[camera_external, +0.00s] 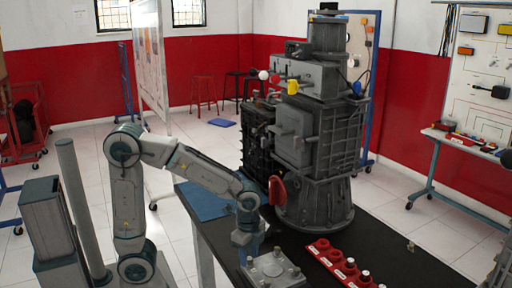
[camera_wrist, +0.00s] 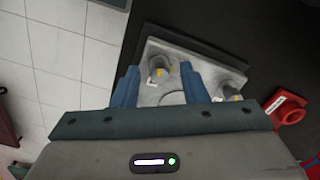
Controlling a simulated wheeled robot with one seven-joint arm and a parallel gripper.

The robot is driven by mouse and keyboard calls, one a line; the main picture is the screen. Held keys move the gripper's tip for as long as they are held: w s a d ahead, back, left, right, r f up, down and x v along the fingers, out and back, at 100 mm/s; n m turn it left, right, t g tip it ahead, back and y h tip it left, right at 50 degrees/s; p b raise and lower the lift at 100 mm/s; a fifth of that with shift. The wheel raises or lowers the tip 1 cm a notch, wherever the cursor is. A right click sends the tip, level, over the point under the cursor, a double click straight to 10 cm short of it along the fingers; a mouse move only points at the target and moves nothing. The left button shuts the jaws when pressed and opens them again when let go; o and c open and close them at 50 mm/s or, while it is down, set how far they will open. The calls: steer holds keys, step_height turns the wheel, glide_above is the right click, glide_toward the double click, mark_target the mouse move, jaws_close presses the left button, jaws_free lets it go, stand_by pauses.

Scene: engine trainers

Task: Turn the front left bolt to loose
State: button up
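A grey metal plate (camera_external: 281,274) with several upright bolts lies on the black table top. In the wrist view, the plate (camera_wrist: 206,52) shows with one bolt (camera_wrist: 157,66) between my fingers and another bolt (camera_wrist: 236,86) to the right. Both bolts have a yellow mark and a white label beside them; the label text is too small to read. My gripper (camera_wrist: 160,82) is open, its two blue fingers on either side of the first bolt in the picture. I cannot tell whether they touch it. In the external view, my gripper (camera_external: 248,252) points down at the plate's left side.
A red holder (camera_external: 340,265) with several pegs lies right of the plate; a red part (camera_wrist: 287,106) shows at the right of the wrist view. A large grey engine (camera_external: 312,130) stands behind on the table (camera_external: 415,270). A blue mat (camera_external: 203,201) lies at the table's left.

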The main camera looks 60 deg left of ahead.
mark_target(249, 258)
step_height(249, 258, up, 14)
steer(key=p, duration=0.2)
steer(key=shift+p, duration=0.35)
steer(key=shift+f, duration=0.1)
stand_by(0.4)
steer(key=s+a+r+n+t+p, duration=0.1)
steer(key=s+a+n+p, duration=0.3)
steer(key=a+n+p, duration=0.1)
steer(key=s+a+r+n+t+p, duration=0.1)
steer(key=s+a+n+p, duration=0.3)
steer(key=a+n+p, duration=0.2)
steer(key=a+n, duration=0.1)
steer(key=a, duration=0.1)
steer(key=shift+a+r+n+t, duration=0.3)
steer(key=shift+a+r+t, duration=0.1)
